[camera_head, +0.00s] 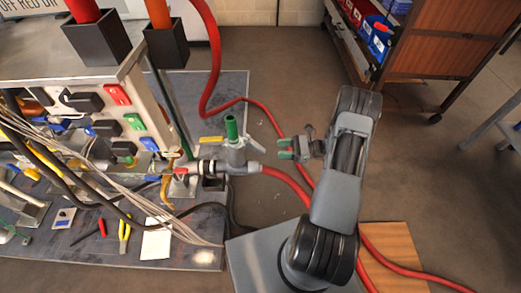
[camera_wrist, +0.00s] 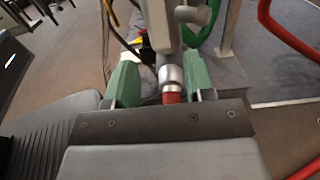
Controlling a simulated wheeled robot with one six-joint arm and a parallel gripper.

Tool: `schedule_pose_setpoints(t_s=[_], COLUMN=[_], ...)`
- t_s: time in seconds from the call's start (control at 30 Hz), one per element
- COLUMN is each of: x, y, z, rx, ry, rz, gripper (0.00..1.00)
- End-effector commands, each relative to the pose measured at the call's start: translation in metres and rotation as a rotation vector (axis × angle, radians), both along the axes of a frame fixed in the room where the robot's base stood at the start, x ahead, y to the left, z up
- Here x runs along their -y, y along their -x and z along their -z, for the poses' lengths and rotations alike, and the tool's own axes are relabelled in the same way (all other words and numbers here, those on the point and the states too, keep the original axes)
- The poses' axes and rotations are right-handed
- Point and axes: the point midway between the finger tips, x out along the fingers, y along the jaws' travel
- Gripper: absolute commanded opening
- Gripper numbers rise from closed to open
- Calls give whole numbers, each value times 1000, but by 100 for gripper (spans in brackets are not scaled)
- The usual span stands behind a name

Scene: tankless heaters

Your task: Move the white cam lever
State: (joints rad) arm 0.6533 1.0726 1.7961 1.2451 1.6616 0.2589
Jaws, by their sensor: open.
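My gripper (camera_head: 286,149) is open, its two green fingers pointing left toward a grey pipe fitting (camera_head: 236,158) with a green upright handle (camera_head: 231,128) and a yellow lever (camera_head: 211,140). In the head view a gap separates the fingertips from the fitting. A pale coupling (camera_head: 208,167) joins the fitting's left side, with a small red-and-white part (camera_head: 181,171) beyond it. I cannot clearly single out the white cam lever. In the wrist view my gripper (camera_wrist: 161,80) has its fingers apart, with a silver collar (camera_wrist: 172,76) and red hose end (camera_wrist: 172,97) showing between them.
A red hose (camera_head: 285,180) runs from the fitting under my arm. The bench (camera_head: 75,255) at left holds cables, pliers (camera_head: 124,233) and a white card (camera_head: 156,244). A wooden cabinet (camera_head: 440,45) stands at the upper right. The floor between is mostly clear.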

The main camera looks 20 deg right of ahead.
Motion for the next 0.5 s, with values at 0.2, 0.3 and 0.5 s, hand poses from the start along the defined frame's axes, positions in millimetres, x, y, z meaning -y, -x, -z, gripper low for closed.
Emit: schedule_pose_setpoints(t_s=[0.2,0.3,0.5], x=[-41,-56,-75], y=[-13,-17,-24], z=[2,1,1], rx=[1,1,1], ry=[1,1,1], rz=[-5,-4,-3], gripper=[49,49,49])
